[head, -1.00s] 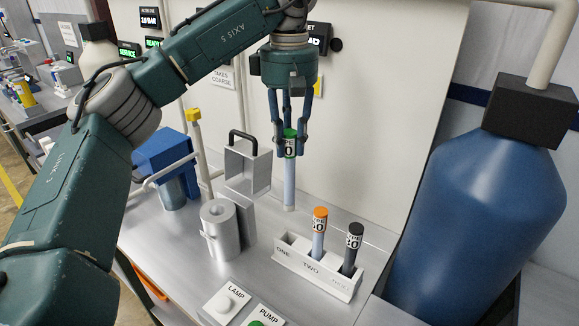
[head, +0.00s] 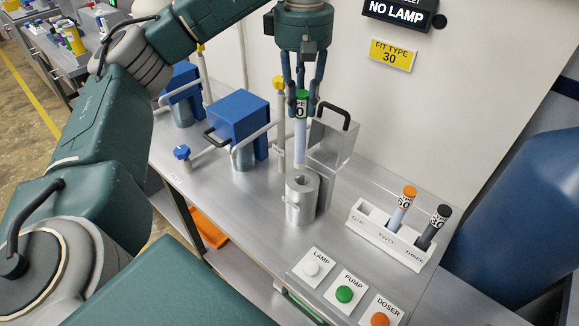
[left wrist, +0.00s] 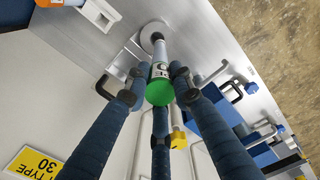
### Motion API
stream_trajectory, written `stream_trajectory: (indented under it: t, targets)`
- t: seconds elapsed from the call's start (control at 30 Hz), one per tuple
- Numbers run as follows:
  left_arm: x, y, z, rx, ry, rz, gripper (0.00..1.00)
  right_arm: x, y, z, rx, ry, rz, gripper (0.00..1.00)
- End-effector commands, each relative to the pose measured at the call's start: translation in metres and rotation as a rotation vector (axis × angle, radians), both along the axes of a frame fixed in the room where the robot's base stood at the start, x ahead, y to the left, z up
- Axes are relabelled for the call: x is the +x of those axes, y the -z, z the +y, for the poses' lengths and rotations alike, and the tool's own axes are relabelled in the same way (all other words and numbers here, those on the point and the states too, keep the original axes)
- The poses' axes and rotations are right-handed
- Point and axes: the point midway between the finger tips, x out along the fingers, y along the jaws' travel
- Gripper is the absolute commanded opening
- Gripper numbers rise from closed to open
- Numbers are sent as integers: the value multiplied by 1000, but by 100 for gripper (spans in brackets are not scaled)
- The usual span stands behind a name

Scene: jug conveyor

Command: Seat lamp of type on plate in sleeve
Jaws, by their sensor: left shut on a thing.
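My left gripper (head: 303,92) is shut on a lamp with a green cap (head: 300,135), a pale upright tube. Its label ends in 0; the first digit is unclear. The sleeve (head: 301,203) is a grey metal cylinder with an open top. The lamp's lower end is just above the sleeve's mouth in the head view; the exact gap is unclear. The left wrist view shows the gripper (left wrist: 156,78), green cap (left wrist: 160,92) and tube pointing toward the sleeve's round top (left wrist: 153,30). The yellow plate (head: 390,55) reads FIT TYPE 30. My right gripper is not in view.
A white rack (head: 385,240) holds an orange-capped lamp (head: 404,203) and a black-capped lamp (head: 434,226); slot ONE is empty. A metal cover with a black handle (head: 335,140) stands behind the sleeve. A display (head: 398,12) reads NO LAMP. LAMP, PUMP and DOSER buttons (head: 345,293) are in front.

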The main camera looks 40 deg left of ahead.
Motion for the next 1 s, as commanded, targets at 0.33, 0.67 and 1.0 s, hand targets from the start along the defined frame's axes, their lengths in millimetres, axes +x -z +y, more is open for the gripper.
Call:
stream_trajectory:
  t: [0.33, 0.67, 1.0]
  targets:
    - [-1, 93, -2, -3, 1, 7, 0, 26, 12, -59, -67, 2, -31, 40]
    - [0, 145, -1, -1, -1, 1, 0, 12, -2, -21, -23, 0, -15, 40]
    - [0, 184, -1, 0, -1, 2, 0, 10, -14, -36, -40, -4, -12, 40]
